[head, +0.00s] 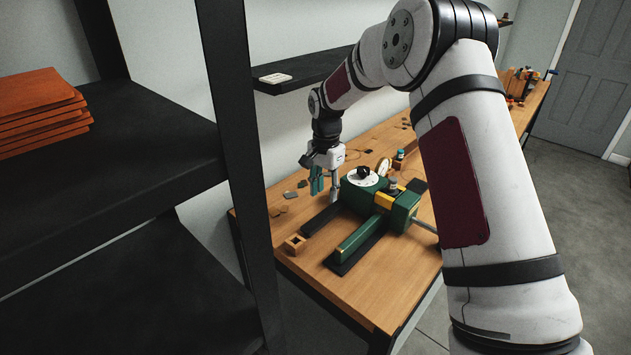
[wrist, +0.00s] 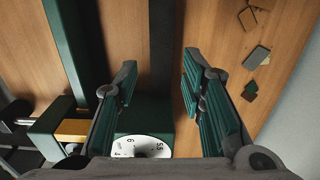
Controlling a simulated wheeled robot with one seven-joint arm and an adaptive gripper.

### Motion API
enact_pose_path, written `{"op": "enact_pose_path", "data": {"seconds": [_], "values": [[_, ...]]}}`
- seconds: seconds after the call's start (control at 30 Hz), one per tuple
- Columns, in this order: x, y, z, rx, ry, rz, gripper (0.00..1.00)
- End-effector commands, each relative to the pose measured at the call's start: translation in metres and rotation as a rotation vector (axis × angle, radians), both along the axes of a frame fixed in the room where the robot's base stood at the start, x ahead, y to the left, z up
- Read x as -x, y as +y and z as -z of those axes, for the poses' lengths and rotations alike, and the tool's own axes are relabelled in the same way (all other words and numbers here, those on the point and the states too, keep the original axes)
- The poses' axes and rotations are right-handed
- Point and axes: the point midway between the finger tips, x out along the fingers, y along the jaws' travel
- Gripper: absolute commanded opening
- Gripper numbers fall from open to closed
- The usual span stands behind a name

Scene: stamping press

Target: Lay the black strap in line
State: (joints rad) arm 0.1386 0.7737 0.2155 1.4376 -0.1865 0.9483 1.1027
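Two flat black strips lie by the green press (head: 402,206). One black strip (head: 319,220) runs out from the press on the left; the other (head: 343,266) lies along the green bar (head: 360,238). I cannot tell for sure which is the strap. My gripper (head: 325,187) is above the table at the press's back left. In the wrist view its teal-padded fingers (wrist: 159,68) are apart with nothing held. The left strip (wrist: 162,40) appears between them in the picture, roughly parallel to the green bar (wrist: 65,45); its near end meets the press.
A white numbered dial (wrist: 143,147) sits on the press below my fingers. Small flat pieces (wrist: 256,57) lie on the table to the right in the wrist view. A wooden block (head: 295,244) stands at the front left edge. A dark shelf rack (head: 240,150) stands left.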

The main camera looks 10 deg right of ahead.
Motion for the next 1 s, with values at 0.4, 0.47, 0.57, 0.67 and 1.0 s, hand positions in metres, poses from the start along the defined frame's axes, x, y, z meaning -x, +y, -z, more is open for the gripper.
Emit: {"op": "enact_pose_path", "data": {"seconds": [0.4, 0.47, 0.57, 0.67, 1.0], "values": [[0.0, 0.0, 0.026, -0.002, 0.005, 0.006, 0.37], [0.0, -0.001, 0.033, -0.002, 0.005, 0.006, 0.37], [0.0, 0.0, 0.046, -0.003, 0.004, 0.006, 0.37], [0.0, -0.001, 0.059, -0.002, 0.005, 0.006, 0.37], [-0.001, 0.0, 0.071, -0.001, 0.002, 0.005, 0.06]]}}
